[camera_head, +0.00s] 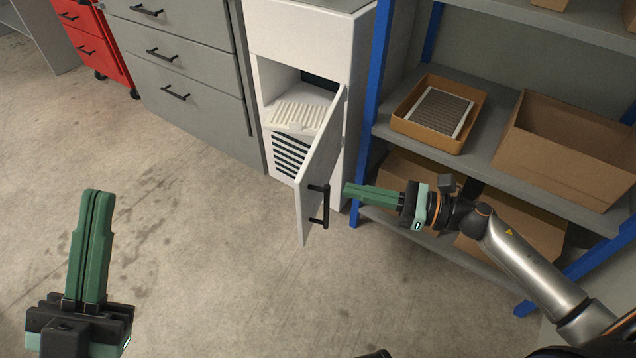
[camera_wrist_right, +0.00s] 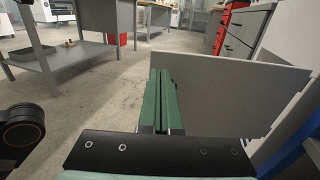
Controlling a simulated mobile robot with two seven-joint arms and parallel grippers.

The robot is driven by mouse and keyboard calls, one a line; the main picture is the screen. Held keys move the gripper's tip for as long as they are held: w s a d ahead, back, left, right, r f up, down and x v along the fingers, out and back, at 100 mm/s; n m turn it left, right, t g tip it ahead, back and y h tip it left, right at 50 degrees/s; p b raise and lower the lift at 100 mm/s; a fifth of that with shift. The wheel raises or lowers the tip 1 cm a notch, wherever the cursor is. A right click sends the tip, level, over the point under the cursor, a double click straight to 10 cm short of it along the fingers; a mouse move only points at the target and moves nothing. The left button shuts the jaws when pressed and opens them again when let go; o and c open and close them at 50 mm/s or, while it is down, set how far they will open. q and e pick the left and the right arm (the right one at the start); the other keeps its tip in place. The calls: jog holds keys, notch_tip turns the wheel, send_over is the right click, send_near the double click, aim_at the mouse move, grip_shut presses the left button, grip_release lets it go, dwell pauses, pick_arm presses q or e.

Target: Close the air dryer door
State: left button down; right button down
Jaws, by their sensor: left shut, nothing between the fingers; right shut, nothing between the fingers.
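The white air dryer (camera_head: 305,35) stands between the grey drawers and the blue-post shelf. Its door (camera_head: 318,165) is hinged on the right and stands open, swung out toward me. A black handle (camera_head: 325,205) is on the door's outer face. My right gripper (camera_head: 347,190) is shut and empty, with its fingertips just right of the handle; I cannot tell if they touch. In the right wrist view the door (camera_wrist_right: 235,90) fills the right side beyond the green fingers (camera_wrist_right: 160,75). My left gripper (camera_head: 98,195) is shut and empty over the floor at left.
A shelf with blue posts (camera_head: 375,90) stands close on the right, with a cardboard box (camera_head: 565,150) and an orange-brown tray (camera_head: 405,118) on it. Grey drawers (camera_head: 190,80) and a red cabinet (camera_head: 92,40) are at left. The floor before the dryer is clear.

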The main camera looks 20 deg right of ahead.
aim_at(303, 179)
jog(key=x, duration=0.7)
jog(key=shift+w+a+b, duration=0.25)
jog(key=shift+a+b, duration=0.05)
jog(key=shift+a, duration=0.1)
